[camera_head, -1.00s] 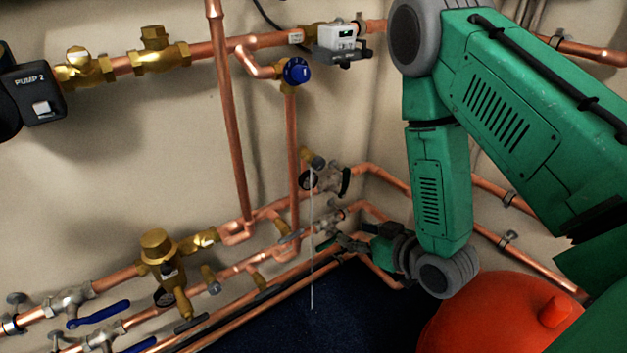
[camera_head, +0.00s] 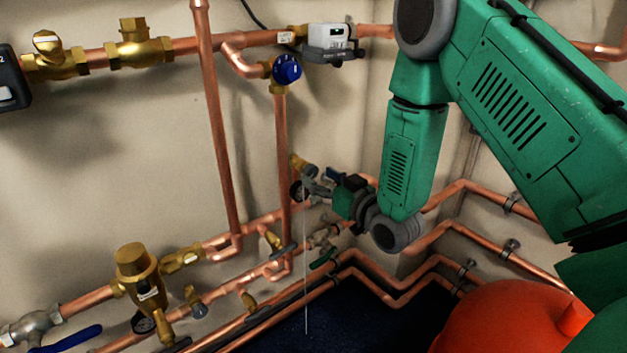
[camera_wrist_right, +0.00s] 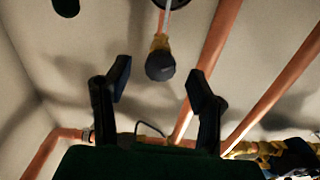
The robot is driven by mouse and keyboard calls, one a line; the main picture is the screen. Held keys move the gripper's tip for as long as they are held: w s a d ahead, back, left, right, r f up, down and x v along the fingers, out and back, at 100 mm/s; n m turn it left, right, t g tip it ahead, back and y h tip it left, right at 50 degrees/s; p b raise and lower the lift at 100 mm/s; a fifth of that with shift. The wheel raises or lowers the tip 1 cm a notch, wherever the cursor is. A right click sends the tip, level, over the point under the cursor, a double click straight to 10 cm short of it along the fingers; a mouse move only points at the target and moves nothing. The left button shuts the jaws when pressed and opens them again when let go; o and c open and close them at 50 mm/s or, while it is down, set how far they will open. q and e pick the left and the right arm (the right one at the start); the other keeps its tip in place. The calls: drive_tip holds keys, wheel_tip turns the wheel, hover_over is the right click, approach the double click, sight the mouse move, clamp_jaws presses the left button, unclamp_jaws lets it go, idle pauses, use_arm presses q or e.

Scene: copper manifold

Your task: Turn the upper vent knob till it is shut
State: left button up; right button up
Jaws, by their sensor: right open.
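The upper vent is a brass stub (camera_head: 297,161) with a dark grey round knob (camera_head: 311,171), low on the copper pipes near the corner. A thin pale stream (camera_head: 306,270) runs straight down below it. My right gripper (camera_head: 315,184) is at the vent, its fingers partly covering the fittings behind. In the right wrist view the dark knob (camera_wrist_right: 160,66) lies between the lines of the two open fingers (camera_wrist_right: 161,85), near their tips. Clear gaps show on both sides, and neither finger appears to touch it. My left gripper is not in view.
Copper pipes run close around the wrist. A blue knob (camera_head: 287,69) is higher up, and a red tank (camera_head: 500,320) stands at lower right.

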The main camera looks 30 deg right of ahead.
drive_tip(key=shift+w+a, duration=0.1)
drive_tip(key=shift+w, duration=1.2)
clamp_jaws()
drive_tip(key=c, duration=1.1)
unclamp_jaws()
